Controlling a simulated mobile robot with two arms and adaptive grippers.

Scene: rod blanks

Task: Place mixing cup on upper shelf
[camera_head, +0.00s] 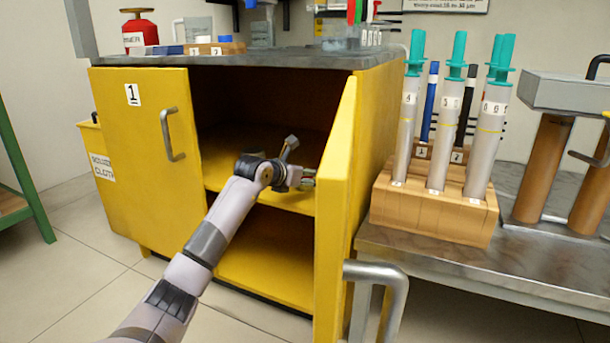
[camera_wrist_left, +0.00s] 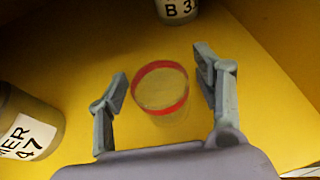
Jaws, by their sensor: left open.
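The mixing cup (camera_wrist_left: 162,92), clear with a red rim, shows in the left wrist view between the fingers of my left gripper (camera_wrist_left: 161,64). The fingers are spread, with a visible gap on either side of the cup. The cup appears upright over a yellow surface. In the head view my left gripper (camera_head: 299,163) reaches into the open yellow cabinet, at the level of the upper shelf (camera_head: 225,178). I cannot make out the cup there. My right gripper is not in view.
A labelled container (camera_wrist_left: 28,124) stands left of the gripper, and another (camera_wrist_left: 177,10) stands beyond the cup. The open right cabinet door (camera_head: 333,220) stands close beside my arm. A wooden rack (camera_head: 432,205) with syringes is on the right-hand table.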

